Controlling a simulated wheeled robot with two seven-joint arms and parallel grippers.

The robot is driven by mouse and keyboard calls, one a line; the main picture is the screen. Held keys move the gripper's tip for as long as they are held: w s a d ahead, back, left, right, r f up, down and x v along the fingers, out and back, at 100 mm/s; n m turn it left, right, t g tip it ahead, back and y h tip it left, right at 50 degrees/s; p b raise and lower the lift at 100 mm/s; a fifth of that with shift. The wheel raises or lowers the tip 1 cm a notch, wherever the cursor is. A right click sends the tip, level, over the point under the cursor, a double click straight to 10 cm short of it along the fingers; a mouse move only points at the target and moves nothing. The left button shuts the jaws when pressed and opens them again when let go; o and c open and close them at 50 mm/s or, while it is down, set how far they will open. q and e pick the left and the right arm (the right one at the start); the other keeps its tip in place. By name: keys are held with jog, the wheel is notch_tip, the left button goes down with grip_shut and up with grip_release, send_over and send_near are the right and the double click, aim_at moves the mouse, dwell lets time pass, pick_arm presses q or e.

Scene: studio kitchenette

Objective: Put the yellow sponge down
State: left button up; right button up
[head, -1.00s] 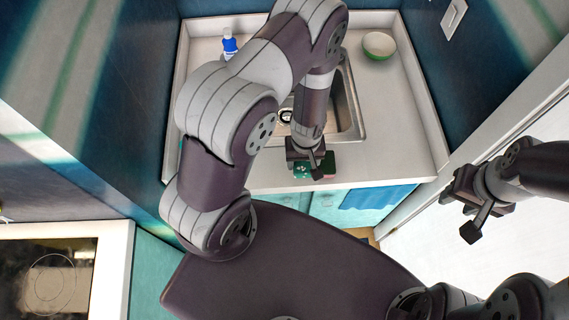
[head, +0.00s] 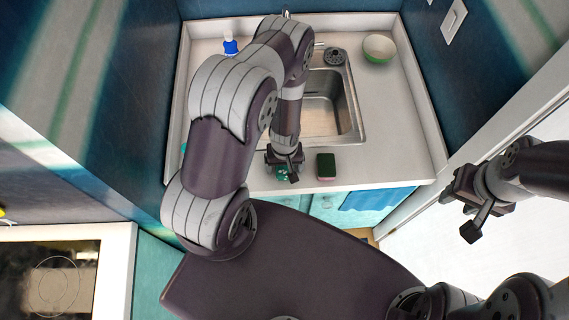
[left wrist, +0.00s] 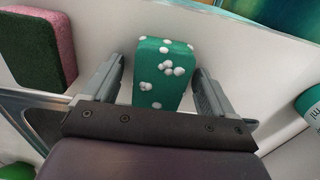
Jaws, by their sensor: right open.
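No yellow face of a sponge shows. A teal-green block with white foam-like blobs (left wrist: 163,75) is between the fingers of my left gripper (left wrist: 162,72) in the left wrist view. Narrow gaps show between the block and both fingers, so the gripper looks open around it. In the head view, my left gripper (head: 285,163) is low at the counter's front edge, with the green block (head: 281,173) partly hidden below it. Whether the block touches the counter is hard to tell. My right gripper (head: 467,205) is open and empty at the right, away from the counter.
A dark green and pink sponge (head: 326,166) stands just right of the left gripper; it also shows in the left wrist view (left wrist: 40,45). Behind are the sink (head: 322,118), a blue-and-white bottle (head: 230,45) and a green bowl (head: 379,48). The counter's right side (head: 393,130) is clear.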

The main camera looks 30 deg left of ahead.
pick_arm(q)
jog(key=shift+r, duration=0.15)
pick_arm(e)
jog(key=shift+r, duration=0.1)
pick_arm(q)
notch_tip(320, 180, up, 24)
jog(key=d+r+m, duration=0.1)
jog(key=m, duration=0.3)
jog(key=s+d+r+m+t, duration=0.1)
jog(key=s+d+r+m, duration=0.15)
jog(key=s+r, duration=0.4)
jog(key=f+b, duration=0.1)
jog(key=w+f+b, duration=0.1)
jog(key=b, duration=0.1)
jog(key=w+a+f+b, duration=0.1)
jog(key=f, duration=0.1)
jog(key=shift+w+f, duration=0.1)
jog(key=shift+w, duration=0.05)
pick_arm(e)
notch_tip(320, 180, down, 5)
jog(key=shift+r, duration=0.2)
pick_arm(q)
jog(key=shift+w, duration=0.1)
